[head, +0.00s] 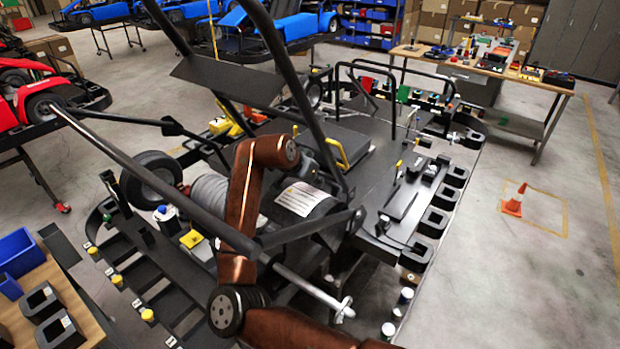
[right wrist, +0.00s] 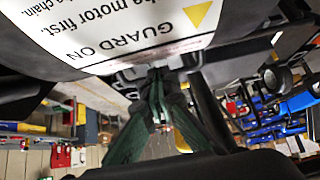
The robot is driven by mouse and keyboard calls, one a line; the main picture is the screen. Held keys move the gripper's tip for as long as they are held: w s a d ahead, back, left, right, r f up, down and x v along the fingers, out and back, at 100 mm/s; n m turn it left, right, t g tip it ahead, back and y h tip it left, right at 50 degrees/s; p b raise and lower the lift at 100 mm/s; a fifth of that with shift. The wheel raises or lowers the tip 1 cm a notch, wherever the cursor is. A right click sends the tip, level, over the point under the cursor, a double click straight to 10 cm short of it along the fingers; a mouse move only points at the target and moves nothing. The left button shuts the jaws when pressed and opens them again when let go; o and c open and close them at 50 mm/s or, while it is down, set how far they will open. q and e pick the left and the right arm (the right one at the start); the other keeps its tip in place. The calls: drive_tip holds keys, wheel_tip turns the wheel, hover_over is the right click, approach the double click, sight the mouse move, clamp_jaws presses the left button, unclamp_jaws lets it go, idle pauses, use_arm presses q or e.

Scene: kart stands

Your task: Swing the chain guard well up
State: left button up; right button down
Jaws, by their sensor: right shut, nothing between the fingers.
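The chain guard (head: 302,201) is a dark rounded cover with a white warning label, in the middle of the kart stand in the head view. It fills the top of the right wrist view (right wrist: 130,38), its label reading "GUARD ON" upside down. My right arm reaches over the kart from below. My right gripper (right wrist: 157,76) shows as dark green fingers, shut and empty, with the tips close to the guard's edge below the label. I cannot tell if they touch it. In the head view the fingertips are mostly hidden behind my arm and the kart parts. My left gripper is not in view.
Black frame tubes (head: 298,95) rise close around my right arm. A black tyre (head: 151,180) and a ribbed grey cylinder (head: 212,195) lie left of it. A workbench (head: 540,86) stands at the back right. Open floor with an orange cone (head: 515,200) lies to the right.

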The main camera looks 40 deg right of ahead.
drive_tip(key=shift+w+d+f, duration=0.15)
drive_tip(key=shift+d+f, duration=0.1)
drive_tip(key=shift+d, duration=0.25)
drive_tip(key=shift+w+d+f, duration=0.1)
drive_tip(key=shift+d+f, duration=0.15)
drive_tip(key=shift+d, duration=0.2)
drive_tip(key=d+p, duration=0.1)
drive_tip(key=p, duration=0.1)
drive_tip(key=d+p, duration=0.1)
drive_tip(key=shift+w+d+r+y+p, duration=0.1)
drive_tip(key=shift+w+d+y+p, duration=0.05)
drive_tip(key=shift+w+y+p, duration=0.2)
drive_tip(key=shift+y, duration=0.25)
drive_tip(key=d+f+p, duration=0.1)
drive_tip(key=d, duration=0.1)
drive_tip(key=w+d+f+p, duration=0.1)
drive_tip(key=shift+d+f, duration=0.15)
drive_tip(key=shift+d, duration=0.2)
